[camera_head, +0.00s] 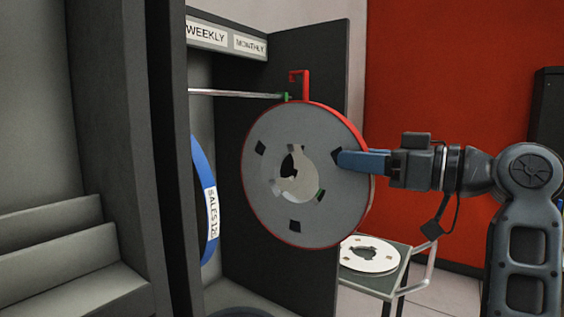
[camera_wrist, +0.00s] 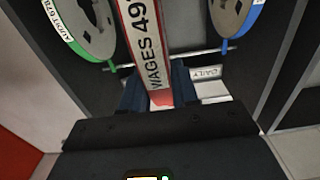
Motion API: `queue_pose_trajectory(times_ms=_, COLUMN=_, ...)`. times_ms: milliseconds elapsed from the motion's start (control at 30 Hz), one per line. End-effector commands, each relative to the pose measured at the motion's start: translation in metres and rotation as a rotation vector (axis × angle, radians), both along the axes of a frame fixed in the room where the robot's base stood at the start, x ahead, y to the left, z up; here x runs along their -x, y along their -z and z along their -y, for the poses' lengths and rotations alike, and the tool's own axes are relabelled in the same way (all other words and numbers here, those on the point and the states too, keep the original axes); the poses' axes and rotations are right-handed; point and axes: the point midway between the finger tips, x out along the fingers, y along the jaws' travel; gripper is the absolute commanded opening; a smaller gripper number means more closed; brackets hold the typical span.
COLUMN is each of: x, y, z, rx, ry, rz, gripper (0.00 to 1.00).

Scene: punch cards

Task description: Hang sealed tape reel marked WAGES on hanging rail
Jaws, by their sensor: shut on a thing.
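The WAGES reel (camera_head: 265,125) is a grey disc with a red rim and a red hook (camera_head: 305,85) standing up from its top. My gripper (camera_head: 345,160) is shut on its right edge in the head view. In the wrist view the red band with the label "WAGES 49" (camera_wrist: 145,50) runs between my fingers (camera_wrist: 158,88); the rest of the label is hidden. The hook's bent end is just above this tip in the picture. I cannot tell whether they touch.
A blue-rimmed SALES reel (camera_head: 207,200) hangs inside the dark cabinet (camera_head: 300,60), under WEEKLY and MONTHLY signs (camera_head: 227,39). The wrist view shows a green-rimmed AUDIT reel (camera_wrist: 88,35) and a blue-rimmed reel (camera_wrist: 228,15). A white reel (camera_head: 365,258) lies on a trolley (camera_head: 400,275) behind.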

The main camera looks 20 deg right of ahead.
Motion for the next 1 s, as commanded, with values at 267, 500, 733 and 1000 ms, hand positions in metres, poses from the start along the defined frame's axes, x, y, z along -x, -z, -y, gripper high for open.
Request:
queue_pose_trajectory(times_ms=267, x=0.015, y=-0.002, z=0.012, rx=-0.001, ry=0.002, rz=0.006, gripper=0.00)
queue_pose_trajectory(times_ms=500, x=0.028, y=-0.002, z=0.021, rx=-0.001, ry=0.003, rz=0.006, gripper=0.00)
queue_pose_trajectory(times_ms=733, x=0.040, y=-0.002, z=0.030, rx=-0.001, ry=0.003, rz=0.004, gripper=0.00)
queue_pose_trajectory(times_ms=1000, x=0.047, y=-0.002, z=0.034, rx=-0.001, ry=0.001, rz=0.006, gripper=0.00)
